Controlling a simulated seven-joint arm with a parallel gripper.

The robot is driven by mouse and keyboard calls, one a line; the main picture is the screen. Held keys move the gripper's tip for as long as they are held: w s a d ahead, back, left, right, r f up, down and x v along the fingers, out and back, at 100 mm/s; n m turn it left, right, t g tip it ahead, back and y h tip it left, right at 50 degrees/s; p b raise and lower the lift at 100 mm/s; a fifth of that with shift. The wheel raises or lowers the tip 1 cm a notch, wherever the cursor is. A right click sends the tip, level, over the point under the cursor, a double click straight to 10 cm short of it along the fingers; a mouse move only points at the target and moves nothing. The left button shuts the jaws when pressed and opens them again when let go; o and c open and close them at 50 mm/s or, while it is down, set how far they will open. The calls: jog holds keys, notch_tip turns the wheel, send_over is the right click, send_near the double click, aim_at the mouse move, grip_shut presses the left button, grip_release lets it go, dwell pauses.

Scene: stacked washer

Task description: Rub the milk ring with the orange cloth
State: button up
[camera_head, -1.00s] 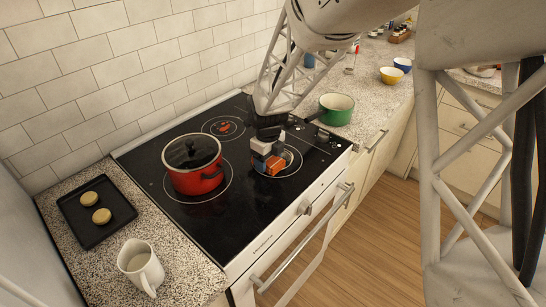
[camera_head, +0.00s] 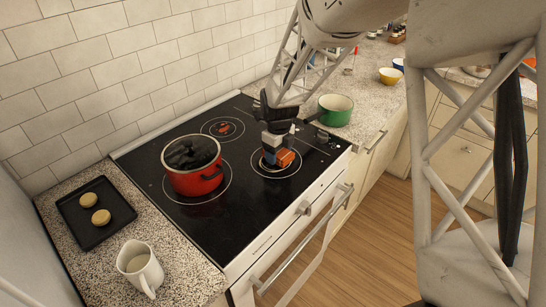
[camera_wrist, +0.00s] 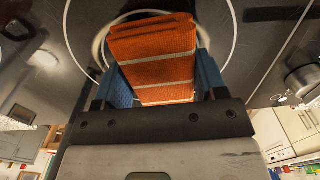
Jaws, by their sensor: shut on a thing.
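My gripper (camera_head: 277,157) is low over the front right burner of the black cooktop (camera_head: 235,220). It is shut on the folded orange cloth (camera_head: 286,159), which also shows in the wrist view (camera_wrist: 155,50) with pale stripes, between the blue finger pads. The milk ring (camera_wrist: 98,45) is a whitish ring on the burner. The cloth and fingers cover much of it; its left and upper edges show in the wrist view. The cloth is at or just above the glass; I cannot tell whether it touches.
A white jug (camera_head: 140,268) and a dark tray (camera_head: 97,212) with two round cookies are at left. The front cooktop is clear.

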jog(key=shift+w+d, duration=0.85)
jog(key=shift+d, duration=0.05)
jog(key=shift+w+d+f, duration=0.25)
jog(key=shift+w+d, duration=0.5)
jog(key=shift+d, duration=0.05)
notch_tip(320, 180, up, 8)
jog(key=shift+a, duration=0.1)
